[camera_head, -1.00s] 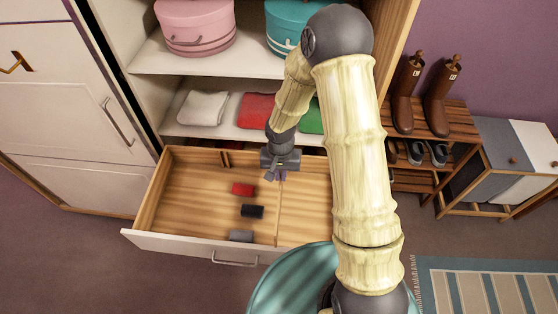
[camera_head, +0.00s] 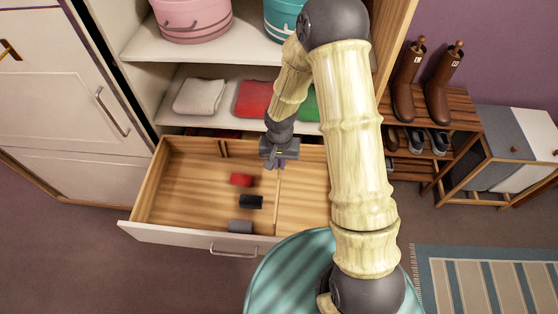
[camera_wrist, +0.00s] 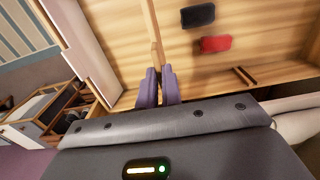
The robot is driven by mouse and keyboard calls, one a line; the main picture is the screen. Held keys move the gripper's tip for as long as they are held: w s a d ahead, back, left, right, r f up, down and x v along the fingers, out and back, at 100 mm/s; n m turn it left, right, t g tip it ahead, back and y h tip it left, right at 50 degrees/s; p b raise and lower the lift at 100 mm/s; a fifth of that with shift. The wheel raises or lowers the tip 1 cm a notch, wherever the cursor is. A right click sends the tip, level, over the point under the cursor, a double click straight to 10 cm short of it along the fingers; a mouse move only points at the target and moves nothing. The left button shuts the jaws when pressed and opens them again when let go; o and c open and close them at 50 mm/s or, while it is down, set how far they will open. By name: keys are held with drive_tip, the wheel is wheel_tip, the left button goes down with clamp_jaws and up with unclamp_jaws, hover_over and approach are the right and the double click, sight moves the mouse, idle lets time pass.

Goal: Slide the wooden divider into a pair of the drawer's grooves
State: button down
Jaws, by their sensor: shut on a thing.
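The drawer (camera_head: 165,229) is pulled out and its inside is seen from above. The wooden divider (camera_head: 277,205) is a thin upright board running front to back, right of the rolled items. My gripper (camera_head: 280,163) is over the rear part of the drawer, its purple fingers shut on the divider. The wrist view shows the divider (camera_wrist: 155,50) as a narrow strip between the fingertips (camera_wrist: 160,78). A groove pair (camera_head: 223,148) shows on the back wall, left of my gripper. The divider's lower edge and rear end are hidden, so I cannot tell whether it sits in grooves.
Red (camera_head: 241,180), black (camera_head: 251,201) and grey (camera_head: 240,226) rolled items lie in a row left of the divider. A shelf with folded clothes (camera_head: 200,97) is just behind my gripper. The drawer's left part is clear.

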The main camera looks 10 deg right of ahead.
drive_tip(key=shift+w+a+f+b, duration=0.15)
drive_tip(key=shift+f+b, duration=1.5)
drive_tip(key=shift+f, duration=0.55)
drive_tip(key=shift+f+b, duration=0.3)
drive_tip(key=shift+b, duration=0.2)
drive_tip(key=shift+s+f, duration=0.2)
drive_tip(key=shift+f, duration=0.05)
drive_tip(key=shift+w+f+b, duration=0.1)
drive_tip(key=shift+f+b, duration=3.55)
drive_tip(key=shift+f, duration=0.85)
drive_tip(key=c, duration=1.5)
unclamp_jaws()
drive_tip(key=shift+r, duration=0.1)
